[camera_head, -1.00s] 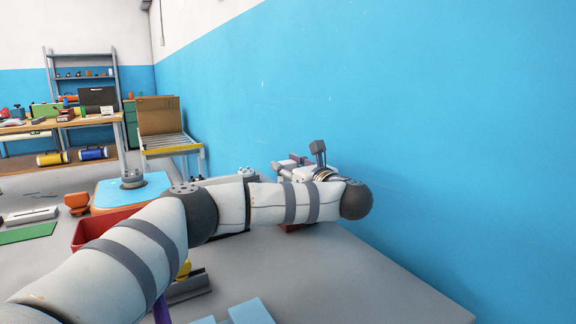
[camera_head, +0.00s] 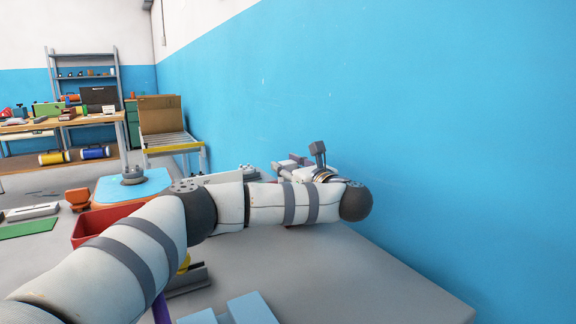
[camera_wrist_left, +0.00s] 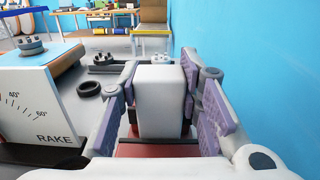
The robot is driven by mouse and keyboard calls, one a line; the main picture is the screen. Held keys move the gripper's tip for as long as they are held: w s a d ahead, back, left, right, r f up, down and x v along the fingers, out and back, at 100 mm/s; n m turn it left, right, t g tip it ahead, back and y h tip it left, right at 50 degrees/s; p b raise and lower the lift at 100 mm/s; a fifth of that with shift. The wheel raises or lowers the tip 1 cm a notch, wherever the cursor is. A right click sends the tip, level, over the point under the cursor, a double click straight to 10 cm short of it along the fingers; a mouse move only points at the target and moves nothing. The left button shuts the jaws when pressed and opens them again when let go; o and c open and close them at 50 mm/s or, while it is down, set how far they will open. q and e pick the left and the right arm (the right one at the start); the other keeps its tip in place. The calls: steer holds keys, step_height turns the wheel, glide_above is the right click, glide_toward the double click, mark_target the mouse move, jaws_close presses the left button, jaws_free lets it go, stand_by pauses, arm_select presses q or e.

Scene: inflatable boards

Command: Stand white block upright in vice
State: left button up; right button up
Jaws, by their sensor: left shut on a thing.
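My left gripper (camera_wrist_left: 160,88) is shut on a white block (camera_wrist_left: 161,100) in the left wrist view, with purple-padded fingers on both sides of it. The block looks upright between the fingers, above a dark red surface (camera_wrist_left: 158,150); I cannot tell whether they touch or whether this surface is part of the vice. In the head view the left gripper (camera_head: 292,166) is beyond the end of my arm, near the blue wall, and the block is hard to make out there. I cannot identify the vice with certainty. My right gripper is not in view.
In the head view, a red bin (camera_head: 88,232) and a light blue grooved piece (camera_head: 245,310) sit near my arm. The grey tabletop is clear at right, beside the blue wall (camera_head: 430,120).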

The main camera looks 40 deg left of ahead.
arm_select(q)
steer(key=shift+d+f+m, duration=0.15)
steer(key=shift+f, duration=0.6)
steer(key=shift+d+f+m, duration=0.1)
steer(key=shift+f+m, duration=0.05)
steer(key=shift+f, duration=0.55)
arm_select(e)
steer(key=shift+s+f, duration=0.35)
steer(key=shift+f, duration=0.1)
arm_select(q)
steer(key=shift+r, duration=0.1)
steer(key=shift+r+p, duration=0.3)
steer(key=shift+r, duration=0.8)
steer(key=shift+w+a+r+p, duration=0.15)
steer(key=shift+a+r+p, duration=0.1)
steer(key=shift+r, duration=0.3)
steer(key=shift+w+a+r+p, duration=0.1)
steer(key=shift+a+r+p, duration=0.1)
steer(key=shift+r, duration=0.5)
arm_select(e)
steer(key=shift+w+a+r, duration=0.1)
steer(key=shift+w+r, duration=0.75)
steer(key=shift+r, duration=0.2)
arm_select(q)
steer(key=shift+s+r, duration=0.1)
steer(key=shift+f, duration=0.2)
steer(key=shift+f, duration=0.35)
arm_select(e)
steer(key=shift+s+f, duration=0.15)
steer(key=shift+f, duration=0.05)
